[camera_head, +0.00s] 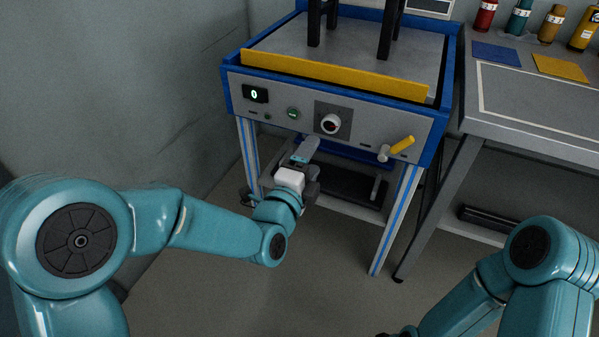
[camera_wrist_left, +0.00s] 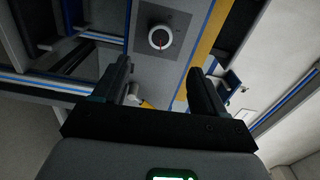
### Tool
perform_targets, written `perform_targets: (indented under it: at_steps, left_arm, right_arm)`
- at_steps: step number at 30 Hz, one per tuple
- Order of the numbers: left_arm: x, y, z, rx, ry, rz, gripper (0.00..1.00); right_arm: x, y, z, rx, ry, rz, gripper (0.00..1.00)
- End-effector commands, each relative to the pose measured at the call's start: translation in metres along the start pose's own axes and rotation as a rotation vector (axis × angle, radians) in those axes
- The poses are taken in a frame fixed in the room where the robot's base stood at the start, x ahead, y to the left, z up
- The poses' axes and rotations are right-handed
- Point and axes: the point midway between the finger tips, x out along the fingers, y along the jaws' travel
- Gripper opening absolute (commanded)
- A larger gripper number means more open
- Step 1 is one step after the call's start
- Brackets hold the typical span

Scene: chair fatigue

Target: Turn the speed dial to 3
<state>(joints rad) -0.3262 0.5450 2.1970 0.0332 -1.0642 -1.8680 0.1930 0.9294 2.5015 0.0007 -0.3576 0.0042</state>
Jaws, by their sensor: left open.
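The speed dial (camera_head: 331,123) is a round knob with a white rim and a red mark, on a dark square plate on the test bench's front panel. It also shows in the left wrist view (camera_wrist_left: 159,38), ahead of the fingers. My left gripper (camera_head: 305,150) is just below and left of the dial in the head view, apart from it. In the left wrist view the two dark fingers (camera_wrist_left: 160,77) are spread with nothing between them. My right gripper is out of sight; only part of my right arm shows at the lower right.
A yellow strip (camera_head: 335,75) runs above the panel. A side table (camera_head: 540,105) with bottles stands at right. The floor in front is clear.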

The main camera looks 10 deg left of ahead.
Motion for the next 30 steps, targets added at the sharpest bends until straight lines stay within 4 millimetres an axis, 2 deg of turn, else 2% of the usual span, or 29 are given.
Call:
perform_targets:
  at_steps: [3,9,26,29,30]
  left_arm:
    - [-0.026,-0.001,0.000,0.000,0.000,0.002,0.71]
    - [-0.051,0.000,0.000,0.000,0.000,0.001,0.71]
    - [-0.055,0.000,0.000,0.000,-0.001,0.000,0.71]
    - [-0.055,0.007,0.012,-0.003,-0.025,0.014,0.71]
    - [-0.054,0.018,0.022,-0.006,-0.045,0.037,0.71]
  right_arm:
    - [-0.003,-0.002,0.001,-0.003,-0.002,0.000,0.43]
    - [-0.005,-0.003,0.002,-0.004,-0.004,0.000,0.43]
    - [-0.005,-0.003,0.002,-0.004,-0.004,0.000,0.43]
    - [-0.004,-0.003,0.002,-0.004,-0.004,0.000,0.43]
    - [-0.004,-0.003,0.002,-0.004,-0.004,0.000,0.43]
